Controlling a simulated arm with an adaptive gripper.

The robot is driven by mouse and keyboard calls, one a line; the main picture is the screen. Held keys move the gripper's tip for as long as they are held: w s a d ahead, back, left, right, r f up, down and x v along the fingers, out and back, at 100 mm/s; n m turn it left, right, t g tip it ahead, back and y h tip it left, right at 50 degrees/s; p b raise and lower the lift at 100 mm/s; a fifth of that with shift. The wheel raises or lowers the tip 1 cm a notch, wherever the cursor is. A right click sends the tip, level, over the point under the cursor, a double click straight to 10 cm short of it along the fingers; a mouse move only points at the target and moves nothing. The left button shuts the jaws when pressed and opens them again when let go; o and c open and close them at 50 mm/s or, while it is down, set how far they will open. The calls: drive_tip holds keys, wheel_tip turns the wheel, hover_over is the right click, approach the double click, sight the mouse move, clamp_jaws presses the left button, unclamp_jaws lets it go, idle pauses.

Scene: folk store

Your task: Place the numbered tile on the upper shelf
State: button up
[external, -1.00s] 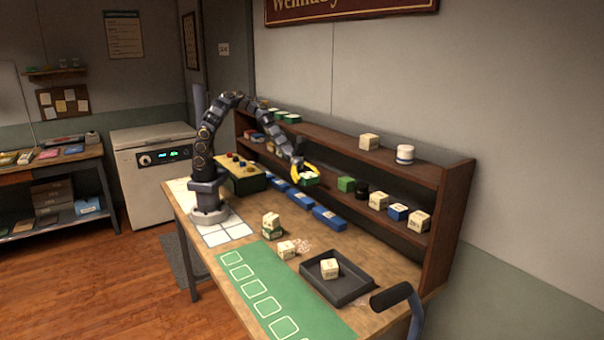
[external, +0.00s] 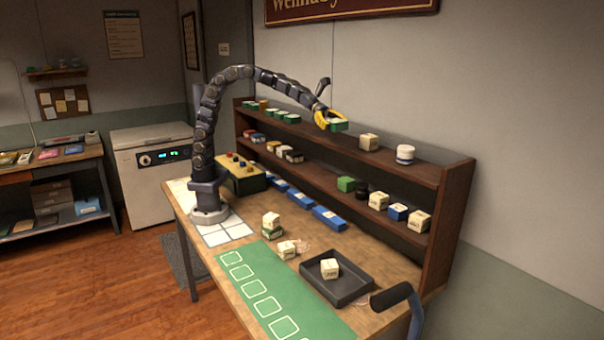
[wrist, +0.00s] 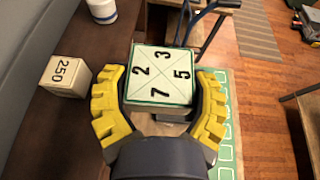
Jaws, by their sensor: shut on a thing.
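The numbered tile (wrist: 161,76) is a square cream-faced piece with a green edge, a cross of lines and the digits 2, 3, 5 and 7. My gripper (wrist: 160,108) has its yellow fingers on both sides of it and is shut on it. In the external view the tile (external: 340,127) shows as a small green and white block at the tip of my gripper (external: 330,119). It is held at about the height of the upper shelf (external: 430,173), close to its front edge. Whether it touches the shelf cannot be told.
On the upper shelf stand a cream block (external: 369,142), marked 250 in the wrist view (wrist: 65,75), a white jar (external: 405,154), and several green tiles (external: 283,116) at the left. The lower shelf holds several blocks (external: 378,201). A dark tray (external: 350,287) sits on the table.

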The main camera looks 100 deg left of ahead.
sight(334, 119)
drive_tip(key=a+n+t+y, duration=0.1)
drive_tip(key=a+n+y, duration=0.1)
drive_tip(key=a+n+t+y, duration=0.1)
drive_tip(key=a, duration=0.1)
drive_tip(key=shift+s+r+n+y, duration=0.15)
drive_tip(key=shift+n+y, duration=0.25)
drive_tip(key=shift+s+a+f+n+t+y, duration=0.2)
drive_tip(key=shift+a+n+t+y, duration=0.2)
drive_tip(key=shift+a+n+y, duration=0.15)
drive_tip(key=shift+a+r, duration=0.15)
drive_tip(key=shift+r, duration=0.05)
drive_tip(key=s+a+f+n+y, duration=0.2)
drive_tip(key=s+a+n+y, duration=0.4)
drive_tip(key=a+n+y, duration=0.15)
drive_tip(key=w+r+m+h, duration=0.2)
drive_tip(key=m, duration=0.1)
drive_tip(key=w+r+m+h, duration=0.1)
drive_tip(key=h, duration=0.1)
drive_tip(key=shift+w+d+r+m, duration=0.2)
drive_tip(key=shift+w+d+m, duration=0.1)
drive_tip(key=shift+d, duration=0.1)
